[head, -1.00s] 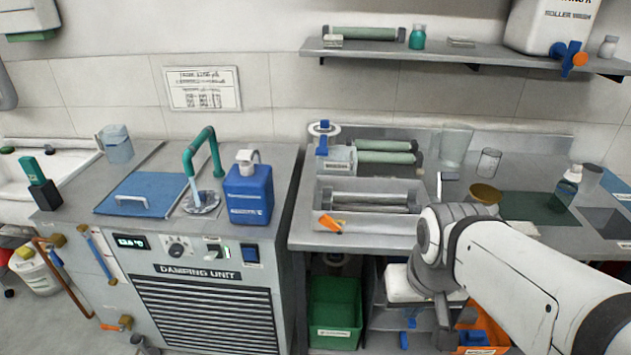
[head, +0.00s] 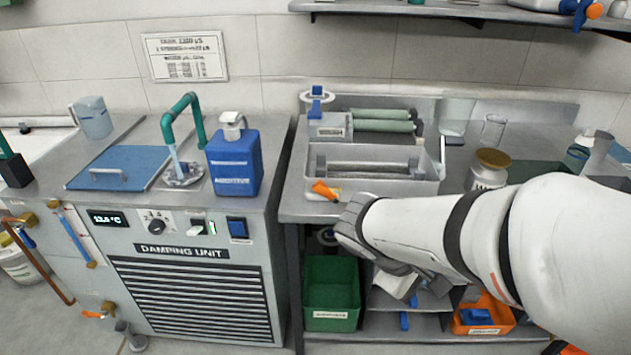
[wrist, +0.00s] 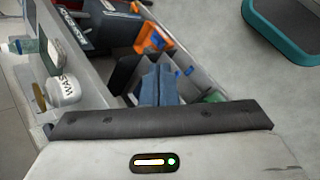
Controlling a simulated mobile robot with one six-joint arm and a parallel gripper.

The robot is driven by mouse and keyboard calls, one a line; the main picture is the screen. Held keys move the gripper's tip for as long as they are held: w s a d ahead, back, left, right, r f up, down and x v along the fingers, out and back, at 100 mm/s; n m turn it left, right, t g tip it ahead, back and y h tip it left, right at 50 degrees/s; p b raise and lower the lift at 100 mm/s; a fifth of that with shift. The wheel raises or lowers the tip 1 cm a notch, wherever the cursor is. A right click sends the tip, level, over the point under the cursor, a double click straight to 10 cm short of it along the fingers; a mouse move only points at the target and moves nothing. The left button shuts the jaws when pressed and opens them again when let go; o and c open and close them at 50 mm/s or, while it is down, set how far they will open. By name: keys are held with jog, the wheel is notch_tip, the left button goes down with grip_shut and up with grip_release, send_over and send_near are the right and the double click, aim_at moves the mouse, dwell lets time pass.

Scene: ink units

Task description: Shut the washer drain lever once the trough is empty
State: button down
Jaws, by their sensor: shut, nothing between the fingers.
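The grey washer trough (head: 425,187) stands on the right-hand bench in the head view, with a roller lying in it. I cannot tell whether liquid is in it. An orange lever (head: 323,190) sits at the trough's front left corner and looks tilted. My arm comes in from the right, its wrist just below and right of the lever. My gripper (wrist: 158,86) shows in the wrist view as blue fingers together, shut and empty, apart from the lever. In the head view the fingers are hidden by the arm. The wrist view does not clearly show the lever.
A blue-handled valve (head: 316,92) stands behind the trough. A jar (head: 489,170) is right of it. A green bin (head: 332,293) and an orange bin (head: 485,316) sit below the bench. The damping unit (head: 190,290) with its running tap is left.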

jog(key=w+a+f+n+t+h+b, duration=0.3)
jog(key=w+f+n+t+b, duration=0.1)
jog(key=w+n+b, duration=0.15)
jog(key=n+t+y+b, duration=0.7)
jog(key=n+t, duration=0.5)
jog(key=t, duration=0.2)
send_near(301, 214)
notch_tip(301, 214, up, 2)
jog(key=s, duration=0.2)
jog(key=shift+w+a, duration=0.1)
jog(key=b+x, duration=0.1)
jog(key=x, duration=0.8)
jog(key=shift+w+d+r, duration=0.1)
jog(key=shift+w+d, duration=0.15)
jog(key=shift+w, duration=0.05)
jog(key=d+r, duration=0.2)
jog(key=r, duration=0.1)
jog(key=shift+w+d+b, duration=0.1)
jog(key=shift+d+b, duration=0.2)
jog(key=shift+d, duration=0.05)
